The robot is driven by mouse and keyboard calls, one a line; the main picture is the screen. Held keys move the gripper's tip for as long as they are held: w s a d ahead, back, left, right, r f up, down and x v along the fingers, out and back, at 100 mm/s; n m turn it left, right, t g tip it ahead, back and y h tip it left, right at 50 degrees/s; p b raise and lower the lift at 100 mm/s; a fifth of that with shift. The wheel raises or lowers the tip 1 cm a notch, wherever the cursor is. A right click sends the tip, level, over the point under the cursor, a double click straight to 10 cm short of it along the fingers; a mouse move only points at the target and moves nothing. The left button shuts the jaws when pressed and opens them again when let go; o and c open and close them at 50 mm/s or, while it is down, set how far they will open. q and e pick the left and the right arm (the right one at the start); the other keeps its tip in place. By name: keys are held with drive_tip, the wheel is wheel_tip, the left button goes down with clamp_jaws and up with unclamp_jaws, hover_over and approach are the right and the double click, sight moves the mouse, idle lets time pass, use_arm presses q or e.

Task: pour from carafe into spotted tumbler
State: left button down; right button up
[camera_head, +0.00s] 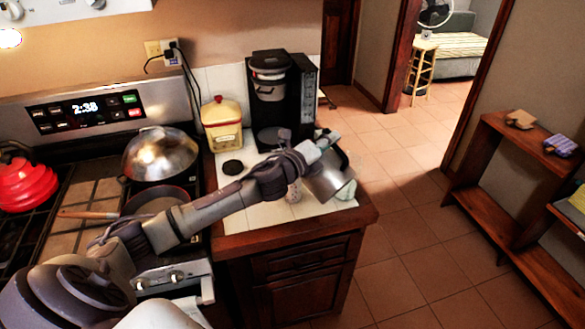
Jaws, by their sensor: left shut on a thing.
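The carafe (325,183) is a shiny steel vessel with a dark handle. It is tilted over the right part of the small counter. My left gripper (324,147) is shut on it near the handle; the exact grip is hard to make out. The spotted tumbler (294,193) is a small pale cup on the counter, just left of the carafe and partly hidden by my left arm. The carafe's lower left side is close to the tumbler; whether they touch, and whether any liquid flows, I cannot tell. My right gripper is out of view.
A black coffee maker (283,95) and a yellow canister (222,124) stand at the counter's back. A black disc (233,168) lies on the counter (245,215). The stove holds a domed pan (160,153) and red kettle (25,183).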

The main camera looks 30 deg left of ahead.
use_arm(q)
drive_tip(key=shift+w+a+r, duration=0.1)
drive_tip(key=shift+a+r, duration=0.2)
drive_tip(key=shift+r, duration=0.25)
drive_tip(key=shift+a+r+n, duration=0.2)
drive_tip(key=shift+a+n, duration=0.05)
drive_tip(key=shift+n, duration=0.15)
drive_tip(key=shift+w+a+r+n+p, duration=0.1)
drive_tip(key=shift+a+r+n+p, duration=0.1)
drive_tip(key=shift+a+n+p, duration=0.15)
drive_tip(key=shift+a+r, duration=0.1)
drive_tip(key=shift+a, duration=0.1)
drive_tip(key=shift+a+n, duration=0.2)
drive_tip(key=shift+n, duration=0.05)
idle(0.4)
